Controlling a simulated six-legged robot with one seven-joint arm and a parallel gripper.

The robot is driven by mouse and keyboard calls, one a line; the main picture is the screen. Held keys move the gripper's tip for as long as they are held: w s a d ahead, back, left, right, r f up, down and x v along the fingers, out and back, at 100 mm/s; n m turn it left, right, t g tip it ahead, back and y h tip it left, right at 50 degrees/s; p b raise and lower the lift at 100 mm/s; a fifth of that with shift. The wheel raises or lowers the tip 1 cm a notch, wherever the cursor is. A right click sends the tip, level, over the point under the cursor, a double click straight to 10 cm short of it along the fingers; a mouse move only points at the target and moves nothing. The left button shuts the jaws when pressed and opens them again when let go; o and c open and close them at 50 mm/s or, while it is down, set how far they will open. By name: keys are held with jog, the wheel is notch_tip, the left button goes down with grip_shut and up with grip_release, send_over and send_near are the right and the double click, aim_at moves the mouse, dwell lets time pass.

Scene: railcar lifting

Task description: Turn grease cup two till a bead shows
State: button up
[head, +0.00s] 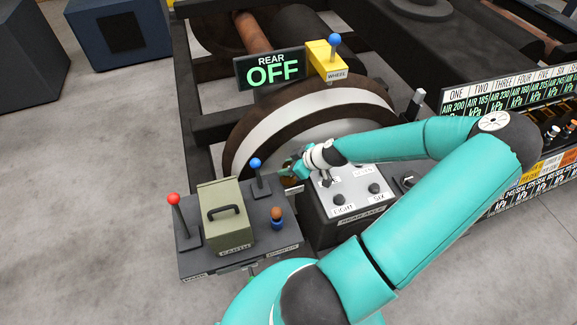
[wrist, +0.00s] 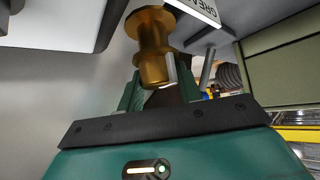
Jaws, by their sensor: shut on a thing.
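A brass grease cup (wrist: 153,40) with a ribbed, spool-like body stands between the fingers of my gripper (wrist: 158,85) in the wrist view. My gripper is shut on it. A white label reading "GREA" (wrist: 199,8) is cut off by the frame's top edge, so I cannot read the cup's number. No bead of grease is clear to see. In the head view my gripper (head: 292,168) reaches in by the wheel, left of the grey box marked EIGHT and SIX (head: 350,203). The cup is mostly hidden there.
A dark tray holds a green box (head: 226,225), a red-knobbed lever (head: 175,202), and a blue-knobbed lever (head: 257,170) close to my gripper. A sign reading REAR OFF (head: 271,69) and a yellow WHEEL block (head: 327,60) stand above the wheel. Open floor lies left.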

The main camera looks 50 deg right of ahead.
jog(key=shift+m+h, duration=0.3)
jog(key=shift+m, duration=0.1)
jog(key=m+h, duration=0.3)
jog(key=m, duration=0.1)
jog(key=m+g+h, duration=0.1)
jog(key=m+h, duration=0.2)
jog(key=m, duration=0.2)
jog(key=shift+w+r+h, duration=0.1)
jog(key=shift+h, duration=0.3)
jog(key=m+g+h, duration=0.1)
jog(key=m, duration=0.1)
jog(key=m+g+h, duration=0.1)
jog(key=m, duration=0.1)
jog(key=shift+m+g+h, duration=0.3)
jog(key=shift+m, duration=0.1)
jog(key=shift+m+g+h, duration=0.7)
jog(key=shift+m+g, duration=1.4)
jog(key=shift+m, duration=0.7)
jog(key=o, duration=1)
